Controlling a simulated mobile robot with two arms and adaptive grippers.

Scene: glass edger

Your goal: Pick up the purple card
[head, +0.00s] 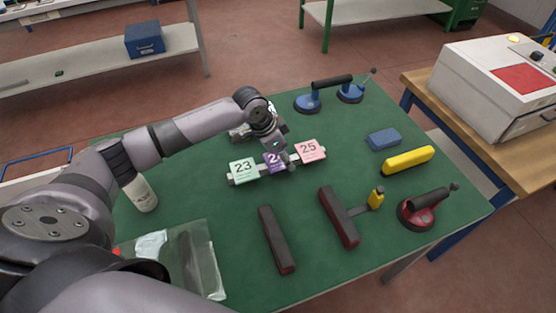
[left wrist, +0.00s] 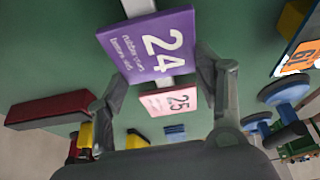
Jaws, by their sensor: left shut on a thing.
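The purple card (head: 270,164), numbered 24, stands in the middle of a short row on a pale rail, between the green card 23 (head: 243,170) and the pink card 25 (head: 310,150). My left gripper (head: 284,158) is over it and hides its right part. In the left wrist view the purple card (left wrist: 150,45) fills the upper middle, with the left gripper's fingers (left wrist: 168,75) on either side of it, shut on it. The pink card (left wrist: 170,102) shows just behind it. The card appears still in line with the row. My right gripper is not in view.
The green table (head: 225,210) holds two dark red-and-black bars (head: 277,240), a yellow bar (head: 407,160), a blue block (head: 384,139), a red suction cup (head: 419,211) and a blue double suction lifter (head: 331,92). A white bottle (head: 144,196) stands at the left.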

